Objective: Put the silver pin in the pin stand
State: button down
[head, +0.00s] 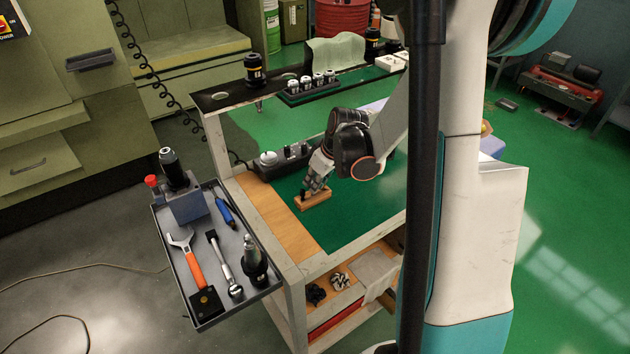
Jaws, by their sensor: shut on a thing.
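My gripper (316,183) points down just above a small wooden block (317,203), which looks like the pin stand, on the cart's green top. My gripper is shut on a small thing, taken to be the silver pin. The fingers hide most of it, and its lower end is too small to make out. A short dark peg (303,196) shows at the left part of the wooden block. I cannot tell whether the held pin touches the block or is above it.
A dark holder (284,160) with a silver knob and black pieces stands behind the block. A side tray (205,270) with tools hangs at the left. A raised back shelf (225,97) carries tool holders. Green top right of the block is clear.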

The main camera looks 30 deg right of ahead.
jog(key=c, duration=1.5)
grip_release()
jog(key=shift+c, duration=0.2)
jog(key=shift+r, duration=0.15)
jog(key=v, duration=1.1)
jog(key=shift+r, duration=0.35)
jog(key=shift+s, duration=0.15)
